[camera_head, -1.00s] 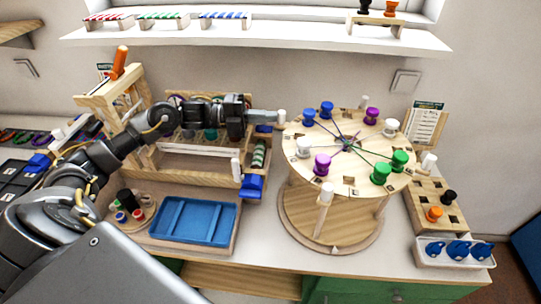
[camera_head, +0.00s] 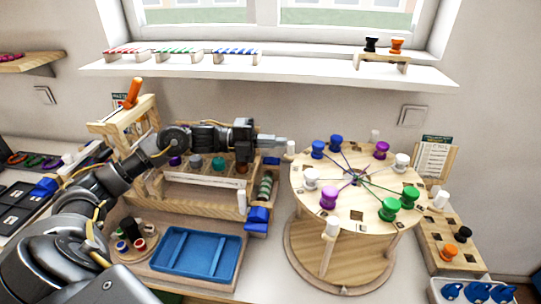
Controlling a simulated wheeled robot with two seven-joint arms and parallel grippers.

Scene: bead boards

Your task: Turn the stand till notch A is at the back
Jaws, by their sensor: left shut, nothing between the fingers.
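The stand is a round wooden disc (camera_head: 352,205) on wooden posts above a lower round base (camera_head: 320,262). Its top carries blue (camera_head: 318,149), purple (camera_head: 328,198), white (camera_head: 401,162) and green (camera_head: 409,197) spools, with threads meeting at the centre. Small dark marks lie near the rim; I cannot read which is notch A. My left gripper (camera_head: 284,147) is shut and empty, its tips at or beside the left rim peg; contact is unclear. My right gripper is out of view.
A wooden frame (camera_head: 205,182) with spools stands behind my left arm. A blue tray (camera_head: 196,255) lies front left of the stand. A wooden block (camera_head: 445,240) with spools and a white tray of blue pieces (camera_head: 478,290) sit close on the right.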

